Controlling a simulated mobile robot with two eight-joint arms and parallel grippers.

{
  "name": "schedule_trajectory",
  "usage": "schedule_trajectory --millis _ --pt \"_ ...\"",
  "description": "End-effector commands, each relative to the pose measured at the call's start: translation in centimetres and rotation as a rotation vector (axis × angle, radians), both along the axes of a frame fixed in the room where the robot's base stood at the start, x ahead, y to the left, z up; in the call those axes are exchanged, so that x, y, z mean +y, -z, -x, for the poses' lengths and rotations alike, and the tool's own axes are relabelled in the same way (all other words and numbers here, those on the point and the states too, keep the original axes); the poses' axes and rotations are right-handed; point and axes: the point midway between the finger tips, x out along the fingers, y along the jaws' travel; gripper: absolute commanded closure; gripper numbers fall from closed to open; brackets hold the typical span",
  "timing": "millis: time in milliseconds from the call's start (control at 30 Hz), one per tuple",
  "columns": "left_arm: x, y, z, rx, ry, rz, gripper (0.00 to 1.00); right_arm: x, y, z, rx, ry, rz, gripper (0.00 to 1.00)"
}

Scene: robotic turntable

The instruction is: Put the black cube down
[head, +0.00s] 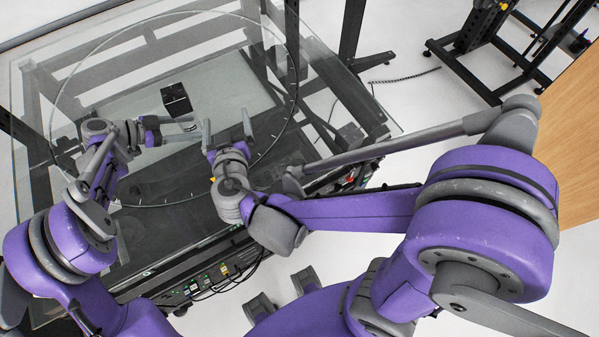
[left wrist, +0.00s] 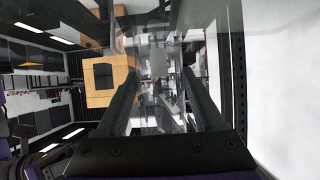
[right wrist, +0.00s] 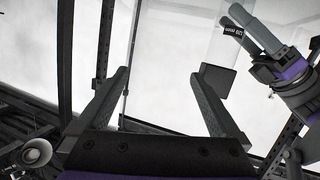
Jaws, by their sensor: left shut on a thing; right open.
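The black cube (head: 176,98) shows just beyond my left fingers in the head view, over the glass turntable (head: 70,118). My left gripper (head: 192,128) points right across the glass, jaws one above the other. Its fingers (left wrist: 161,78) stand some way apart in the left wrist view, with no black cube between them; what they are closed on is unclear. My right gripper (head: 228,132) is open and empty, pointing away, to the right of the left fingertips. In the right wrist view, a dark block (right wrist: 215,78) by one fingertip (right wrist: 160,80) looks like the cube.
The two grippers are close together over the glass. Cables and electronics (head: 205,285) line the table's near side. A dark metal stand (head: 480,40) is at the upper right, and a wooden surface (head: 572,135) at the far right. Bare glass lies beyond the cube.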

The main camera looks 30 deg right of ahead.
Motion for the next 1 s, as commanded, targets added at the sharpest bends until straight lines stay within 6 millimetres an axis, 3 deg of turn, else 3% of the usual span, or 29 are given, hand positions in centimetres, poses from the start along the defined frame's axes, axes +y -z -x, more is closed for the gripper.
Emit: schedule_trajectory --millis 33,100,200,333,500,600,800,1000 --pt "0.0 0.0 0.0 0.000 -0.001 0.000 0.62 -2.7 0.6 0.9 0.076 0.042 0.008 0.00" --pt "0.0 0.0 0.0 0.000 -0.001 0.000 0.62 -5.5 1.7 2.5 0.197 0.078 0.015 0.00" --pt "0.0 0.0 0.0 0.000 -0.001 0.000 0.62 -8.7 3.2 5.4 0.364 0.098 0.006 0.00" --pt "0.0 0.0 0.0 0.000 -0.001 0.000 0.62 -11.0 5.0 9.6 0.559 0.074 -0.035 0.00" --pt "0.0 0.0 0.0 0.000 0.000 0.000 0.62 -11.4 6.4 14.6 0.733 -0.023 -0.121 0.00" --pt "0.0 0.0 0.0 0.000 0.000 0.000 0.62 -10.9 6.7 16.6 0.783 -0.089 -0.166 0.00" --pt "0.0 0.0 0.0 0.000 0.000 0.000 0.62 -9.9 6.8 18.5 0.817 -0.174 -0.215 0.00" --pt "0.0 0.0 0.0 0.000 -0.001 0.000 0.62 -9.7 6.7 18.7 0.819 -0.190 -0.221 0.00"
